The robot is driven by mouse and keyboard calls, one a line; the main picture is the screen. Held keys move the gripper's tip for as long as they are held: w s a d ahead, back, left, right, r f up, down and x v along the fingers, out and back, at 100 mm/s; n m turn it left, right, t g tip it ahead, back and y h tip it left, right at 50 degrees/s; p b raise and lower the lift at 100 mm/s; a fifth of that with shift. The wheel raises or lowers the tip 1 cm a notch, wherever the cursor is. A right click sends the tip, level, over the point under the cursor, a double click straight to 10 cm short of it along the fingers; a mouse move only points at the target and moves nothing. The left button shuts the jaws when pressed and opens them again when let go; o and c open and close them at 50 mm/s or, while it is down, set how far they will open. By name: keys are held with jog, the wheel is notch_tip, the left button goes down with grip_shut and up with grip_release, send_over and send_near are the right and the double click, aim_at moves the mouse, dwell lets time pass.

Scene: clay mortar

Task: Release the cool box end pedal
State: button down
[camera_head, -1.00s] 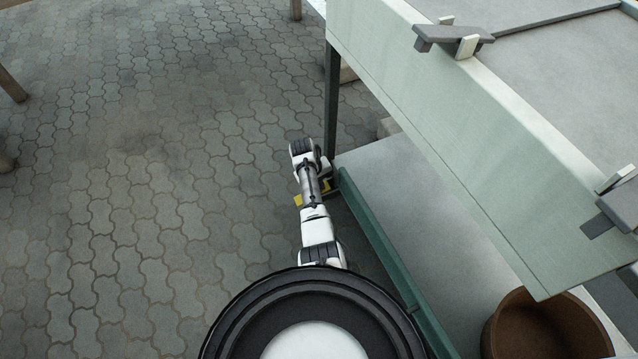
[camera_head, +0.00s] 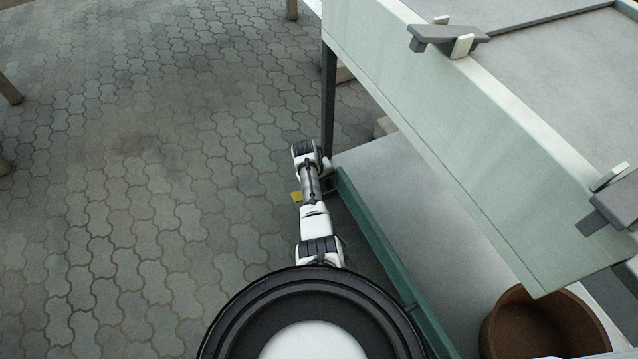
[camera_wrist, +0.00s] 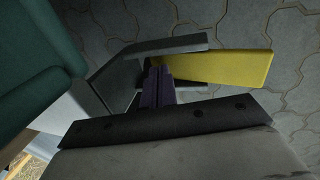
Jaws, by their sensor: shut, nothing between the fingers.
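The yellow pedal (camera_wrist: 222,68) lies to the right of my fingertips in the wrist view, its left end beside a dark grey bracket (camera_wrist: 150,47). In the head view only a small yellow corner of it (camera_head: 296,196) shows left of my arm. My gripper (camera_wrist: 157,73) is shut and empty, its fingertips close to the bracket and the pedal's left end; I cannot tell if they touch. It is hidden in the head view. The pale green cool box (camera_head: 440,140) stands above on a dark green frame (camera_head: 375,240).
Dark latches (camera_head: 450,38) sit along the box's top edge. A grey shelf (camera_head: 420,225) lies beneath, with a brown pot (camera_head: 535,325) at lower right. The frame leg (camera_head: 328,95) stands close to my arm. Paved floor (camera_head: 150,180) on the left is open.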

jog(key=shift+w+d+f, duration=0.1)
jog(key=shift+d+f, duration=0.1)
jog(key=shift+f, duration=0.15)
dwell(0.5)
jog(key=p+v, duration=0.5)
jog(key=v, duration=0.9)
